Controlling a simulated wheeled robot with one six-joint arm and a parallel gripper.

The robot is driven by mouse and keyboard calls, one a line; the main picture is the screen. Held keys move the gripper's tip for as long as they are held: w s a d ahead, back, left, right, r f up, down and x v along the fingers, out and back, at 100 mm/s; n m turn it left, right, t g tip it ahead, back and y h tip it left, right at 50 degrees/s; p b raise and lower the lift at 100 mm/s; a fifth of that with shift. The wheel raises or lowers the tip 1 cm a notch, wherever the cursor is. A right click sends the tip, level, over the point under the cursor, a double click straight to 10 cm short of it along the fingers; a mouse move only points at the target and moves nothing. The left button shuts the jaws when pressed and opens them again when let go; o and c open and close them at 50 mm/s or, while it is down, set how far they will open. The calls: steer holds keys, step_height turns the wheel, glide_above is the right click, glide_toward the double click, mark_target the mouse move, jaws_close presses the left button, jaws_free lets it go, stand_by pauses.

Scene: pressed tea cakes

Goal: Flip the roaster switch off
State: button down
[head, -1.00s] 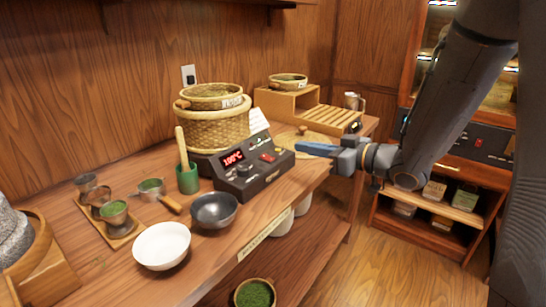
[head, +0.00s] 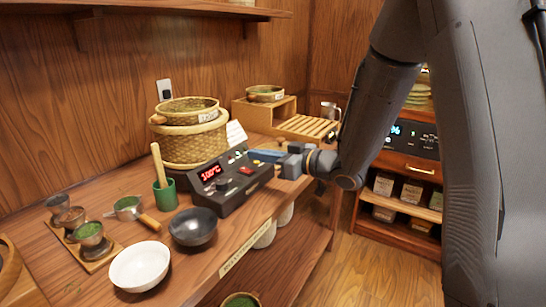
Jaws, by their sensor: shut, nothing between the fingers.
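The roaster is a dark control box (head: 230,196) on the wooden counter, with a red lit display (head: 211,173) that appears to read 100°C. A small red switch (head: 246,170) sits on the right part of its sloped panel; I cannot tell which way it is tipped. My gripper (head: 254,154), with blue fingers, is shut and empty. It reaches in from the right, with its tips beside the right end of the panel, close to the red switch. I cannot tell whether they touch the box.
A woven basket (head: 196,146) stands behind the control box. A green cup (head: 166,195), a dark bowl (head: 193,227) and a white bowl (head: 140,267) stand to its left and front. A slatted wooden stand (head: 306,127) is behind my gripper. Open floor lies right of the counter.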

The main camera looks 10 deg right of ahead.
mark_target(252, 174)
steer(key=shift+x, duration=1.1)
step_height(252, 174, down, 2)
steer(key=shift+w+a+f, duration=0.1)
steer(key=shift+w+a, duration=0.05)
steer(key=shift+a+f, duration=0.1)
steer(key=shift+f, duration=0.8)
